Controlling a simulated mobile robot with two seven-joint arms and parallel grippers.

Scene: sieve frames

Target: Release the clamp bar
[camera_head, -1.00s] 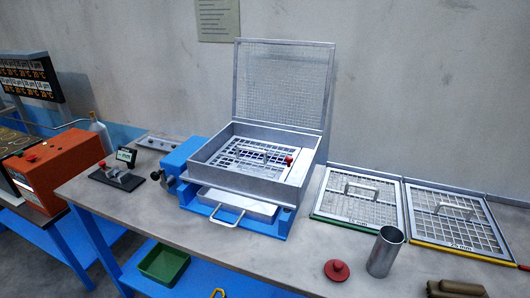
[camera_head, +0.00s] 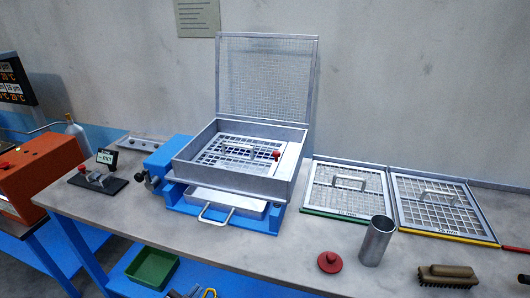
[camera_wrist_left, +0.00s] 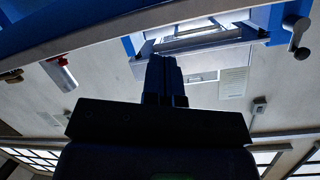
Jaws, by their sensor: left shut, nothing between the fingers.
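The blue and grey sieve shaker (camera_head: 232,183) stands on the bench with its mesh lid (camera_head: 268,75) raised upright. A sieve frame with a handle lies inside its box. A red knob (camera_head: 276,153) sits on a pale strip at the right inside the box; this looks like the clamp bar, but I cannot be sure. A dark clamp knob (camera_head: 152,182) is on the shaker's left side. My left gripper (camera_head: 186,293) barely shows at the bottom edge, in front of the bench and well below the shaker. In the left wrist view its fingers (camera_wrist_left: 165,75) are together and empty.
Two sieve frames (camera_head: 348,188) (camera_head: 440,205) lie right of the shaker. A metal cup (camera_head: 377,241), a red lid (camera_head: 330,262) and a brush (camera_head: 447,275) stand in front. A green tray (camera_head: 153,268) is below the bench edge. The bench front before the shaker is clear.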

